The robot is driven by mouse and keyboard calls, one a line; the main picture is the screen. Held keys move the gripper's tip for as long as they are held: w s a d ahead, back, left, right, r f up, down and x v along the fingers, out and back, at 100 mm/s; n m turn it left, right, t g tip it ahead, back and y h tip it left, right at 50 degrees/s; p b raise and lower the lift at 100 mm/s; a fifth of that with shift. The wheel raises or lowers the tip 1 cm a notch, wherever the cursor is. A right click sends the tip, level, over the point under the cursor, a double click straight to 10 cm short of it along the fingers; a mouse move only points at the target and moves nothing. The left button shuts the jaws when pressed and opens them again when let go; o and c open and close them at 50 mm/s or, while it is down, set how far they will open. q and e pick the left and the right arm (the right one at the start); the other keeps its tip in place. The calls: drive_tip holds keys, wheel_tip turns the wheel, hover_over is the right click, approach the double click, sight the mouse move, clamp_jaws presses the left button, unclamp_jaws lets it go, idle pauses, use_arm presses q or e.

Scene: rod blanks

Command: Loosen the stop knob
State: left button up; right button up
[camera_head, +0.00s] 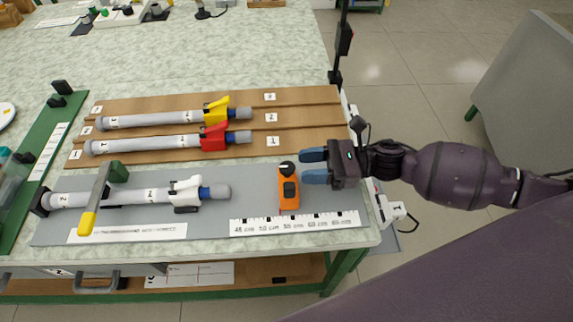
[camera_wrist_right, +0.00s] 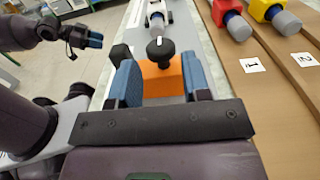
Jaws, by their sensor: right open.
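The orange stop block (camera_head: 289,200) sits on the grey board, above the centimetre scale. A round black knob with a white mark (camera_head: 287,169) is at its far end, and a second dark part (camera_head: 289,188) is on its body. My right gripper (camera_head: 303,166) is open and empty, its blue fingers pointing left just right of the marked knob. In the right wrist view, the orange block (camera_wrist_right: 161,80) and marked knob (camera_wrist_right: 160,48) appear between and beyond the fingers. My left gripper (camera_wrist_right: 94,40) shows only in the wrist view, too small to judge its jaws.
A grey rod with a white clamp (camera_head: 187,187) lies on the board, under a green and yellow lever (camera_head: 95,205). Rods with red (camera_head: 214,138) and yellow (camera_head: 217,110) clamps lie on the brown rack (camera_head: 310,116). The scale strip (camera_head: 295,222) runs along the front.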

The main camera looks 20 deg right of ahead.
sight(287, 167)
use_arm(q)
drive_tip(key=shift+w+a+r, duration=0.15)
drive_tip(key=shift+w+r, duration=0.05)
drive_tip(key=shift+w, duration=0.2)
use_arm(e)
drive_tip(key=shift+x, duration=2.45)
use_arm(q)
drive_tip(key=shift+s, duration=0.1)
use_arm(e)
drive_tip(key=shift+c, duration=0.3)
